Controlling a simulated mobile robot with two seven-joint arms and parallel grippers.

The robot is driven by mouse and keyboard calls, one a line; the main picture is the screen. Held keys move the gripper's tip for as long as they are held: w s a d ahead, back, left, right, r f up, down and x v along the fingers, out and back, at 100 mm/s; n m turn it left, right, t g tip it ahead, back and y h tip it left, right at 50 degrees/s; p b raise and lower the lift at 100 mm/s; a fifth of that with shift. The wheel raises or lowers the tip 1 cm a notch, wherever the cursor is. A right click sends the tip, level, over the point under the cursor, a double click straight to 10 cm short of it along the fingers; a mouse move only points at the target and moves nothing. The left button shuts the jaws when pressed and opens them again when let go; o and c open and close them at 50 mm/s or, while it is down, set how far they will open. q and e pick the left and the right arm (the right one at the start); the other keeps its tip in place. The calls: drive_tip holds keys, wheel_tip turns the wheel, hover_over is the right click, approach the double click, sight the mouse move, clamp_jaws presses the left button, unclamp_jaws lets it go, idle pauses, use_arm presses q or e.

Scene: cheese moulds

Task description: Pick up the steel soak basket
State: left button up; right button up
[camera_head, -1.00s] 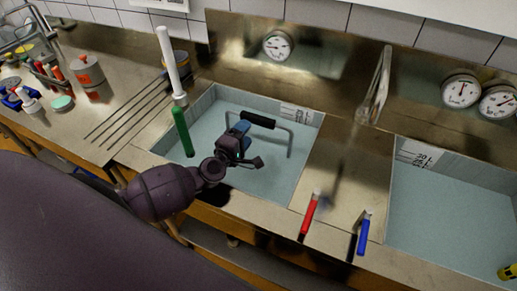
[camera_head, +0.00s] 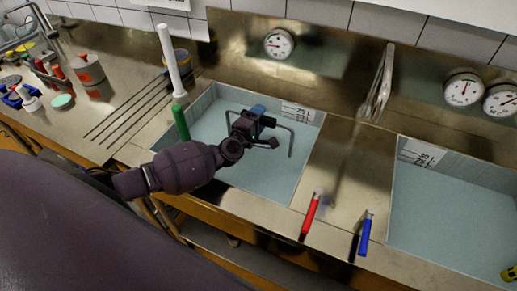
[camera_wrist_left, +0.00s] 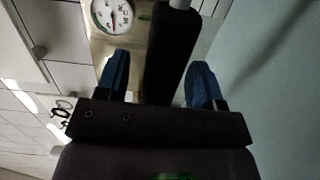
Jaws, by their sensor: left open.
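The steel soak basket shows only as its grey wire handle (camera_head: 291,142), which stands up out of the left basin; its body is hidden under the pale blue-green water. The handle's black grip (camera_wrist_left: 172,45) runs between the two blue fingers of my left gripper (camera_wrist_left: 159,75) in the left wrist view. In the head view my left gripper (camera_head: 261,117) is over the left basin at the grip and mostly covers it. The fingers are open, one on each side of the grip, with a gap at least on the left. My right gripper is out of view.
The left basin's water (camera_head: 262,175) lies under my arm. A green-and-white upright rod (camera_head: 173,70) stands close to my forearm. Red (camera_head: 311,213) and blue (camera_head: 364,233) levers stand on the counter right of the basin, below a steel faucet (camera_head: 381,85).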

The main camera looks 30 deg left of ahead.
use_arm(q)
clamp_jaws()
drive_tip(key=shift+r, duration=0.1)
idle(0.3)
